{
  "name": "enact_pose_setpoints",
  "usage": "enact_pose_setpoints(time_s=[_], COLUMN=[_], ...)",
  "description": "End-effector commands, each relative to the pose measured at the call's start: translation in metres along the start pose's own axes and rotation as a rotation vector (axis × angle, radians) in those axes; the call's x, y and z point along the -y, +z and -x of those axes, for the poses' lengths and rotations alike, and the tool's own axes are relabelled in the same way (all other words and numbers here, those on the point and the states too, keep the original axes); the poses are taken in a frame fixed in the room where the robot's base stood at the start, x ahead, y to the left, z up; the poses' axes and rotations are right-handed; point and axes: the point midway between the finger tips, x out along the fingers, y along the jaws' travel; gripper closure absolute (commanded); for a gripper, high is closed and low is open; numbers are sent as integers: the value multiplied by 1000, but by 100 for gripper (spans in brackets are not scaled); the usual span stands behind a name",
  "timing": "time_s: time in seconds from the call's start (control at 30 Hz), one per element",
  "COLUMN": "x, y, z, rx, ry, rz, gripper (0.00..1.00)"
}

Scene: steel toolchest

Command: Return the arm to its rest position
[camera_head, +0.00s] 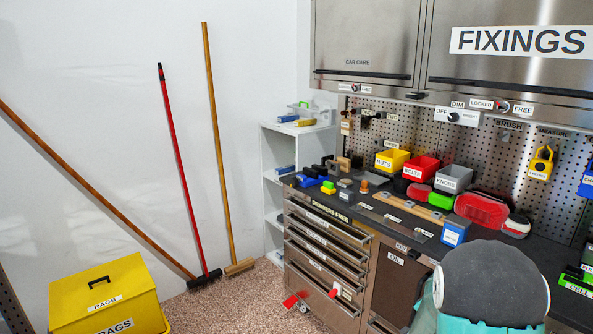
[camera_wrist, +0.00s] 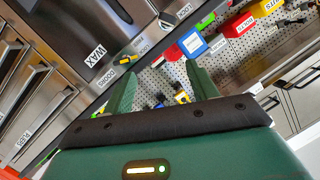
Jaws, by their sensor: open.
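My gripper (camera_wrist: 160,70) shows in the wrist view as two green fingers on a dark bar. The fingers stand well apart, with nothing between them. The wrist picture is tilted, with the toolchest's bench and pegboard beyond the fingertips. In the camera_head view a dark grey and teal part of my arm fills the lower right, in front of the bench. My fingers cannot be made out in that view.
The steel toolchest has a bench (camera_head: 365,213) with bins: yellow (camera_head: 392,161), red (camera_head: 421,168) and grey (camera_head: 453,178). Drawers (camera_head: 325,262) are below. A yellow rags box (camera_head: 105,293) stands at lower left. Brooms lean on the wall. Speckled floor lies open between.

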Motion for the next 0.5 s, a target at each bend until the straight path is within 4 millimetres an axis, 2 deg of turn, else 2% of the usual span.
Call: enact_pose_setpoints(time_s=[0.03,0.2,0.37,0.5], x=[20,68,102,120], y=[-8,-16,-25,-31], z=[12,57,112,166], rx=[48,231,390,518], ry=[-27,-104,-182,-248], rz=[4,57,140,237], gripper=[42,42,42,42])
